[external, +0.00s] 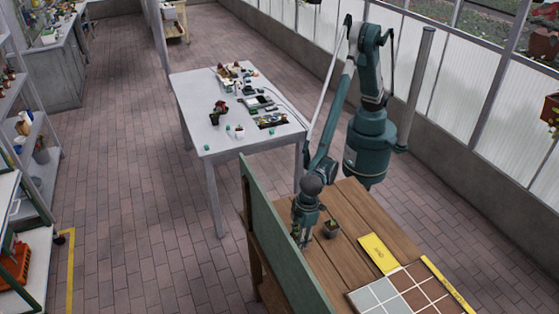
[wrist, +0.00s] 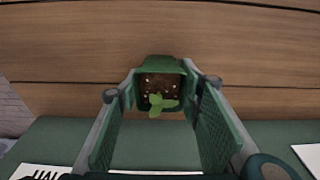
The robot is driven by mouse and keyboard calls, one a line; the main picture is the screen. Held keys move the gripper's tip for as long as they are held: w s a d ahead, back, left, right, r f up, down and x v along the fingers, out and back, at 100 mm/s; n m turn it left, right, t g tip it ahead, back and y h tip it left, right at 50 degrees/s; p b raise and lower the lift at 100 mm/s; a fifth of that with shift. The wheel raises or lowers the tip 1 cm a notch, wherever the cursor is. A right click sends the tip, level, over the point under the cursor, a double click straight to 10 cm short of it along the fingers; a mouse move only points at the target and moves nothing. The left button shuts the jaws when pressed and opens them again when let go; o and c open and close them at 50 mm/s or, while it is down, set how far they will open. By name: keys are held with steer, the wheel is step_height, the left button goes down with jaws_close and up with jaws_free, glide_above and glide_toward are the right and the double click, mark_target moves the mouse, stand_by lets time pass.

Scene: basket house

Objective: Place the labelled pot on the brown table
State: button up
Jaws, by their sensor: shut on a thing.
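In the wrist view a small green square pot (wrist: 161,68) with brown soil and a green seedling sits between the tips of my gripper (wrist: 160,90). The fingers are shut on its sides. I see no label on the pot's visible faces. The brown wooden table (external: 350,195) lies below my gripper (external: 302,236) in the external view, and its planks (wrist: 80,55) fill the upper wrist view.
A green upright board (external: 275,245) runs along the table's left side, close to my gripper. A yellow card (external: 378,254) and a tiled tray (external: 388,297) lie at the table's front right. A white table (external: 205,100) with several small items stands behind. Bare planks lie right of my gripper.

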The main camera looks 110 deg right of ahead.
steer(key=shift+f, duration=0.2)
steer(key=o, duration=0.9)
steer(key=shift+r, duration=0.15)
steer(key=shift+s+r+p, duration=0.15)
steer(key=shift+s+r, duration=0.15)
steer(key=shift+r, duration=1.7)
steer(key=shift+s+r+p, duration=0.15)
steer(key=shift+s+r, duration=0.15)
steer(key=shift+r, duration=1.7)
steer(key=shift+s+r+p, duration=0.15)
steer(key=shift+s+r, duration=0.15)
steer(key=shift+r, duration=1.7)
